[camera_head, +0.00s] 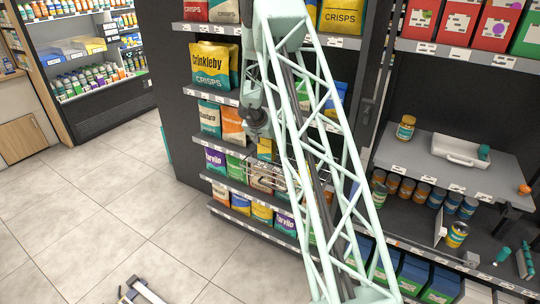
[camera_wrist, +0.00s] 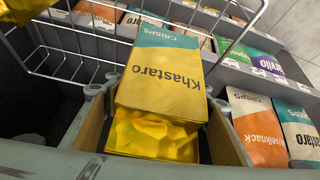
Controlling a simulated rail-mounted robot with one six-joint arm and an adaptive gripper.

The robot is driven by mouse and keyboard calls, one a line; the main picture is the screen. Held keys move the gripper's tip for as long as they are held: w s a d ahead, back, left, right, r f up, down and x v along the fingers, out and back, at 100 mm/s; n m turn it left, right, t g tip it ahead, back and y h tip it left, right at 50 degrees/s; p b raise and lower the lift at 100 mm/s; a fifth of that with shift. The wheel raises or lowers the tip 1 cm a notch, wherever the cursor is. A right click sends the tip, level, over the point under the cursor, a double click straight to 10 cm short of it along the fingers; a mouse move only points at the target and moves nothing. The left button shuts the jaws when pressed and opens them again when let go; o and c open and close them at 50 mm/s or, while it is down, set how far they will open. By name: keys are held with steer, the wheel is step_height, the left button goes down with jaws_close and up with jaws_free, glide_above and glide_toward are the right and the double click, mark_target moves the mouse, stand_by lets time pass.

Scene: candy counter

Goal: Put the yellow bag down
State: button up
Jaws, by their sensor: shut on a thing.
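The yellow bag (camera_wrist: 160,85), with a teal top and the words "Khastaro" and "CRISPS", fills the middle of the wrist view. My gripper (camera_wrist: 158,135) is shut on it, with one tan-faced finger on each side of the bag. The bag's lower part is crumpled. In the camera_head view my gripper (camera_head: 258,122) is in front of the crisps shelves, partly behind my arm. A yellow patch (camera_head: 265,149) shows just below it there, but I cannot tell whether this is the held bag. What lies beneath the bag is hidden.
A wire rack (camera_wrist: 75,45) runs close beside the bag at the upper left of the wrist view. Shelved bags, including an orange one (camera_wrist: 258,128), stand to the right. In the camera_head view, a white tray (camera_head: 462,151) and jars occupy the right shelves. The tiled floor (camera_head: 110,205) is open.

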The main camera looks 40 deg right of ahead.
mark_target(264, 143)
steer(key=shift+f+b, duration=1.35)
steer(key=shift+f, duration=1.1)
steer(key=shift+f, duration=0.6)
steer(key=o, duration=1)
steer(key=shift+r, duration=0.2)
steer(key=shift+r, duration=0.45)
steer(key=p+v, duration=0.4)
steer(key=v, duration=0.8)
steer(key=shift+s, duration=0.1)
